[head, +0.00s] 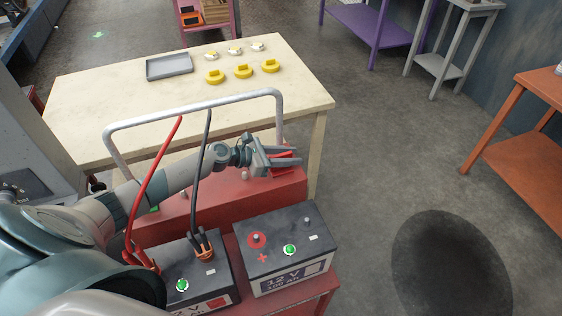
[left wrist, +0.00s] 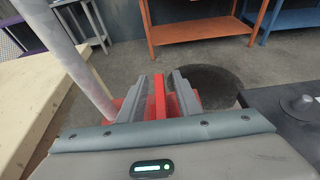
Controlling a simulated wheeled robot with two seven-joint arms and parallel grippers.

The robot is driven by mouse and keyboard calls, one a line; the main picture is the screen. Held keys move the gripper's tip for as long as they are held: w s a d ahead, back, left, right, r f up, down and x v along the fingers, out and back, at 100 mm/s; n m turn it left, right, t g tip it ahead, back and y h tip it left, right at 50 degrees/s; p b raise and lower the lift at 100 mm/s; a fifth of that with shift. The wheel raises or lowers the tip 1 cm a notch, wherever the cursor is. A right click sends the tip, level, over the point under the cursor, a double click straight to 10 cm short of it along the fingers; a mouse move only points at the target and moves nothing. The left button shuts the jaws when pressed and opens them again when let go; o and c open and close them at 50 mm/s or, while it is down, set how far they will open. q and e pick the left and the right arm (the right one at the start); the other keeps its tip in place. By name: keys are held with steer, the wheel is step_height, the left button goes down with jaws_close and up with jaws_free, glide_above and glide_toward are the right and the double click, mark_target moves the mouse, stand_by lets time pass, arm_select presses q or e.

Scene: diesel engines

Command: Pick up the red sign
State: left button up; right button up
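The red sign (head: 283,162) is at the right end of the red battery cart's upper part. My left gripper (head: 297,157) is there, with its two fingers on either side of the sign. In the left wrist view, the red sign (left wrist: 173,100) stands as a narrow upright red shape between the fingers of my left gripper (left wrist: 165,88). The fingers are apart with red filling much of the gap. I cannot tell whether both press on it. The sign's lower part and front are hidden. My right gripper is not in view.
Two dark 12 V batteries (head: 283,250) sit on the red cart (head: 322,283). Red and black cables run up to the grey cart handle (head: 193,107). A pale table (head: 110,112) behind bears a grey tray (head: 169,66) and several yellow parts. Open floor lies to the right.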

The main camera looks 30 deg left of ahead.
arm_select(q)
steer(key=shift+w+d+f, duration=0.15)
steer(key=shift+w+d, duration=0.05)
stand_by(0.4)
jaws_close()
